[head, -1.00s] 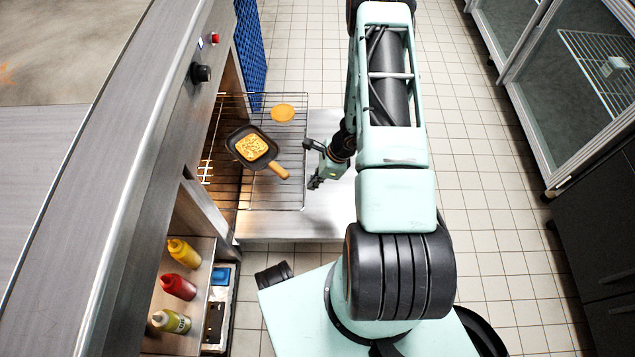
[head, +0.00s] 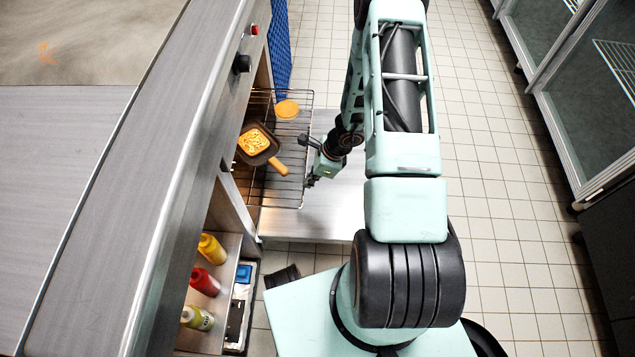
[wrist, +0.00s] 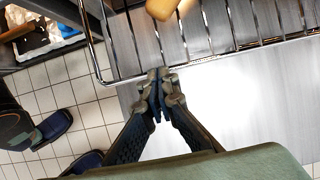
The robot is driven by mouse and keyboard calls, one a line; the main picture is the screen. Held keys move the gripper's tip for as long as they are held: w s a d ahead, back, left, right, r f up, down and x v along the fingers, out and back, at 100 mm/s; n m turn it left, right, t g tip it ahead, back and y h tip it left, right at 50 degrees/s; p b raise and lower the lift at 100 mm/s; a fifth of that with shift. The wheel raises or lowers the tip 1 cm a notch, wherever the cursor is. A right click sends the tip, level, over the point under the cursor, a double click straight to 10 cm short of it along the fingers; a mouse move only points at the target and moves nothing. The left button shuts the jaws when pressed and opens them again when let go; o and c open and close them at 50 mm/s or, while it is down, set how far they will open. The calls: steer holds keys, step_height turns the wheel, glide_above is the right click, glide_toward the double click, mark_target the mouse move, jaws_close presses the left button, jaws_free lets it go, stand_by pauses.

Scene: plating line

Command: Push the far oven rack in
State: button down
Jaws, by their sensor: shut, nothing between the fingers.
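The oven rack (head: 292,193), a wire grid, sticks part way out of the oven on the left in the head view. A small dark pan (head: 262,158) with food in it and a tan handle rests on it, and a round orange-yellow piece (head: 287,109) lies toward its far end. My gripper (head: 305,162) is shut and empty at the rack's outer edge. In the wrist view its closed fingertips (wrist: 160,84) are at the rack's front bar (wrist: 205,60) and appear to touch it. The rack's inner part is hidden inside the oven.
A flat metal surface (head: 325,215) lies below the rack. Yellow, red and pale green bottles (head: 205,282) stand in the nearer lower compartment. A long counter (head: 150,170) runs above on the left. Tiled floor is clear on the right, before glass-fronted cabinets (head: 590,110).

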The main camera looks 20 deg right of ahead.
mark_target(263, 182)
steer(key=w+a, duration=0.2)
steer(key=a, duration=0.3)
steer(key=w+a, duration=0.2)
steer(key=a, duration=0.2)
steer(key=w+a, duration=0.2)
steer(key=a, duration=0.3)
steer(key=shift+a+p, duration=0.35)
steer(key=shift+p, duration=0.05)
steer(key=shift+w+a, duration=0.4)
steer(key=shift+a, duration=0.3)
steer(key=shift+d, duration=0.1)
steer(key=shift+s+d, duration=0.1)
steer(key=shift+d, duration=0.2)
steer(key=d, duration=0.1)
steer(key=s+d, duration=0.1)
steer(key=shift+d, duration=0.35)
steer(key=p+v, duration=0.3)
steer(key=v, duration=0.7)
steer(key=shift+s+d, duration=0.1)
steer(key=shift+s, duration=0.05)
